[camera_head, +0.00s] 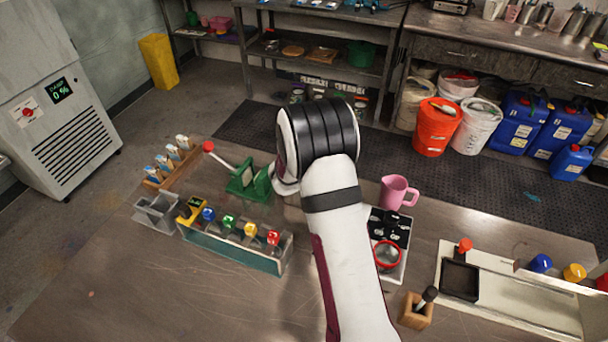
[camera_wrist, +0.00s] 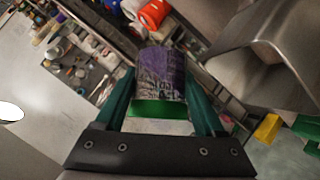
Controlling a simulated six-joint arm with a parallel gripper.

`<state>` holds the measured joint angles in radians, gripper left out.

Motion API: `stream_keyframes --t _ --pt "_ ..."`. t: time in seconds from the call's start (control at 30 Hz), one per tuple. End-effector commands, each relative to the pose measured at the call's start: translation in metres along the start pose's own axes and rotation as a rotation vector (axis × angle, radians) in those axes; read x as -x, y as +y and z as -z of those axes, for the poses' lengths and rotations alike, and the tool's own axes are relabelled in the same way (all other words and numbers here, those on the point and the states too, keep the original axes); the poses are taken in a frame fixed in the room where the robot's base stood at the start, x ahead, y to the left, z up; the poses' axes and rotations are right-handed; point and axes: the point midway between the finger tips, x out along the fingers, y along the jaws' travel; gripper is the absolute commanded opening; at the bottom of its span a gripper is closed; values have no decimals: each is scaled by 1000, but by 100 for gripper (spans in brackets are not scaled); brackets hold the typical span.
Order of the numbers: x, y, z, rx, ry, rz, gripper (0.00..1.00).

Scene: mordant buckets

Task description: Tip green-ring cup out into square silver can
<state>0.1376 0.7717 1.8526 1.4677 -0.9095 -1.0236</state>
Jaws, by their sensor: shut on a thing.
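In the wrist view my gripper (camera_wrist: 160,82) is shut on the green-ring cup (camera_wrist: 163,72), with one green finger on each side. The cup's wall looks grey with purple, and a green band crosses its near end. I cannot tell what is inside it. In the wrist view a large shiny metal surface at upper right is probably the square silver can (camera_wrist: 270,75), apart from the cup. In the head view a small grey square can (camera_head: 157,212) stands at the table's left. My arm hides most of the gripper and the cup there.
A rack (camera_head: 235,255) with several coloured knobs stands right of the can. A green stand (camera_head: 240,180), a wooden vial rack (camera_head: 172,165), a pink mug (camera_head: 397,192) and a red-ring cup (camera_head: 388,255) also stand on the table. The front left tabletop is clear.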

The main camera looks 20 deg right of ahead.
Motion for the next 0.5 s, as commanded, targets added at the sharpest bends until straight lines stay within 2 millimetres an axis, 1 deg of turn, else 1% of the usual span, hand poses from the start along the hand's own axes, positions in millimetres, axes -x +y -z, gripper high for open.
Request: stream_keyframes --t 0.5 --pt "4 -2 4 56 17 -57 5"
